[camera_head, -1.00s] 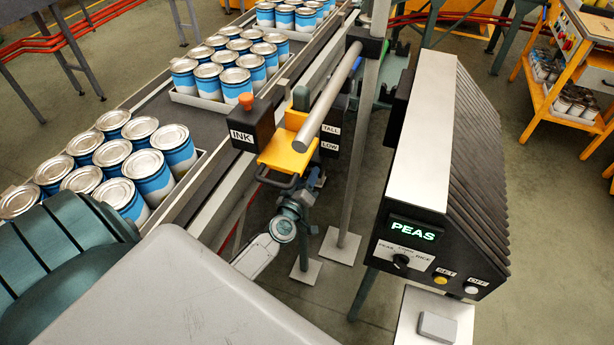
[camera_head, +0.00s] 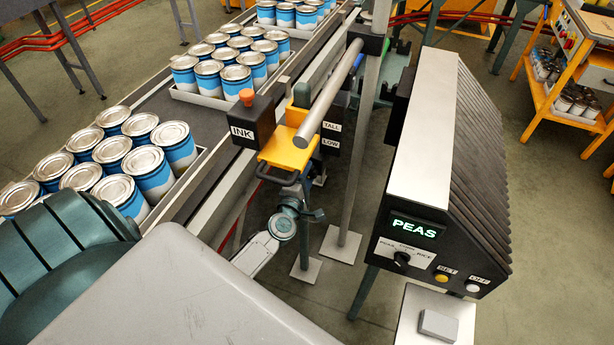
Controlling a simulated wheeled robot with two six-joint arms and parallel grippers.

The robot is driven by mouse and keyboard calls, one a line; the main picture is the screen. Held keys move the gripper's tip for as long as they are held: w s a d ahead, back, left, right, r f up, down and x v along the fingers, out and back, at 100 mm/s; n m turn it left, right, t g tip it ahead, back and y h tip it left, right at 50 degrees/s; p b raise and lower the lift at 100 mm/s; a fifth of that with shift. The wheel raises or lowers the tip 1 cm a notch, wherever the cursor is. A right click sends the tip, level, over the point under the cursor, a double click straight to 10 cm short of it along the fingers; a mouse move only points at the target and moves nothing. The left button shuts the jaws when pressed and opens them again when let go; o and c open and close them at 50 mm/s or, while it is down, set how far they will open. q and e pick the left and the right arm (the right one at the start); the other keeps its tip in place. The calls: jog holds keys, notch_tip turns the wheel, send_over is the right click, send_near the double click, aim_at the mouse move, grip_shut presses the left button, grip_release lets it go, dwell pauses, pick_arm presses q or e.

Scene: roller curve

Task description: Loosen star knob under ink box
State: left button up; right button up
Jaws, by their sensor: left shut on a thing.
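I cannot make out the star knob; the bracket and my gripper hide the space under the box. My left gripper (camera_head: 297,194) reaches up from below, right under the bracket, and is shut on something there. Its fingertips are mostly hidden. My right gripper is not in view.
A thick grey bar (camera_head: 328,100) slants above the bracket, by the TALL and LOW plates (camera_head: 331,134). A grey post (camera_head: 361,150) stands behind. Conveyor cans (camera_head: 150,170) are at left. A black control box (camera_head: 420,235) reading PEAS is at right.

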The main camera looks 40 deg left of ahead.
pick_arm(q)
jog(key=shift+w+r+n+b, duration=0.1)
jog(key=shift+r+n+b, duration=0.1)
jog(key=shift+n, duration=0.95)
jog(key=shift+r+n+b, duration=0.1)
jog(key=shift+n+b, duration=0.15)
jog(key=shift+n, duration=0.95)
jog(key=shift+w+r+n+b, duration=0.1)
jog(key=shift+n+b, duration=0.1)
jog(key=shift+n, duration=0.95)
jog(key=o, duration=1)
jog(key=shift+w+a+f, duration=0.1)
jog(key=shift+w+f, duration=0.1)
jog(key=shift+f, duration=0.25)
jog(key=shift+s+r, duration=0.1)
jog(key=shift+s, duration=0.05)
jog(key=shift+s, duration=0.1)
